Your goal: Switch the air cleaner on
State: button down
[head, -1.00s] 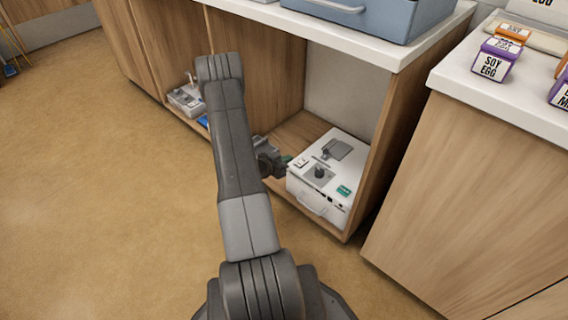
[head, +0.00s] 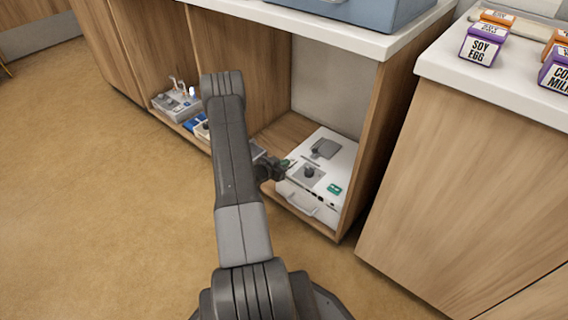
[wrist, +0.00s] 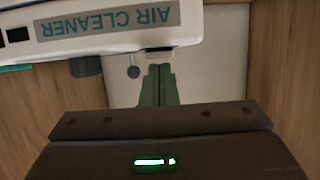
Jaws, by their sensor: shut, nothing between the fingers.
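The air cleaner (head: 318,190) is a white box low in the open cabinet bay, with a dark knob (head: 309,172), a grey plate and a green label on top. In the wrist view its AIR CLEANER label (wrist: 110,22) appears upside down. My gripper (head: 287,163) is at the box's left edge, fingers shut and empty. In the wrist view the green fingertips (wrist: 159,68) lie close to a small pale part (wrist: 159,52) on the box's edge; I cannot tell whether they touch. The switch's state is not clear.
Wooden cabinet walls (head: 362,140) enclose the bay on both sides. Another grey device (head: 177,104) sits in a bay at the left. A blue case (head: 385,12) stands on the counter above. Labelled boxes (head: 482,47) stand on the right cabinet. The floor at left is clear.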

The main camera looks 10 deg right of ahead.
jog(key=shift+a+f+b, duration=0.1)
jog(key=shift+f+b, duration=0.35)
jog(key=shift+s, duration=0.1)
jog(key=shift+r, duration=0.15)
jog(key=shift+r+p, duration=0.45)
jog(key=shift+r, duration=0.3)
